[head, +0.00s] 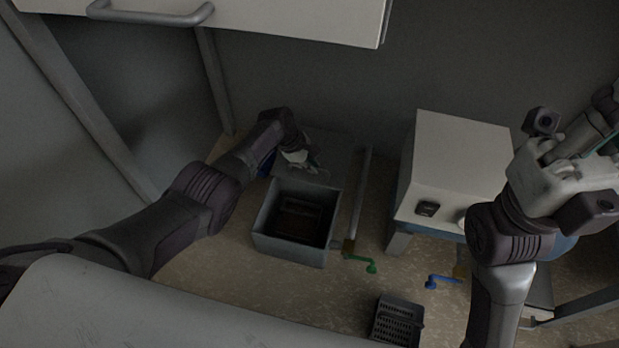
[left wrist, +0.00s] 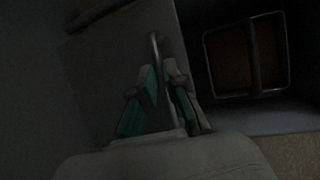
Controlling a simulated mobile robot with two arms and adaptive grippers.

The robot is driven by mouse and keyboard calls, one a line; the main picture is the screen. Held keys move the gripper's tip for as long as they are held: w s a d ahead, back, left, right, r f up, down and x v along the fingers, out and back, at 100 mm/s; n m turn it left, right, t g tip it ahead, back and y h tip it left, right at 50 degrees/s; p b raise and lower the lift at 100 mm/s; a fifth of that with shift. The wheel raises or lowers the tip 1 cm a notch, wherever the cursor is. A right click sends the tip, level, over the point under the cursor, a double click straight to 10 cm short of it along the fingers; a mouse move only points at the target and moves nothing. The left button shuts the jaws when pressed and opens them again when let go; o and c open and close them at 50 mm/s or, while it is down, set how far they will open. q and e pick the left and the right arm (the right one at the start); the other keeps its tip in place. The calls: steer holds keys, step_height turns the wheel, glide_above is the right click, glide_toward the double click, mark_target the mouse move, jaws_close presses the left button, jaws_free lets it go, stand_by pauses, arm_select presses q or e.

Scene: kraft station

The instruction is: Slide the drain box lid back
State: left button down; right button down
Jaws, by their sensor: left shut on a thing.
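The drain box (head: 262,235) is a grey open-topped box on the floor, with a dark framed opening inside. Its grey lid (head: 335,150) lies flat behind the box, off most of the opening. My left gripper (head: 300,160) is over the lid. In the left wrist view my left gripper (left wrist: 158,95) is shut on the thin bar handle (left wrist: 153,50) of the lid (left wrist: 105,60), and the open box (left wrist: 245,55) shows to the right. My right gripper is raised at the right edge of the head view, with its fingers partly cut off.
A pale cabinet (head: 455,160) on a stand is to the right of the box. A pipe (head: 359,195) with a green-handled valve (head: 370,266) runs beside the box. A blue-handled valve (head: 440,281) and a dark basket (head: 398,320) are nearer. A white overhead cupboard (head: 280,25) hangs above.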

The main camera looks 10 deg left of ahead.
arm_select(q)
steer(key=shift+w, duration=0.25)
steer(key=c, duration=1.2)
jaws_free()
steer(key=v, duration=1.2)
steer(key=shift+a, duration=0.15)
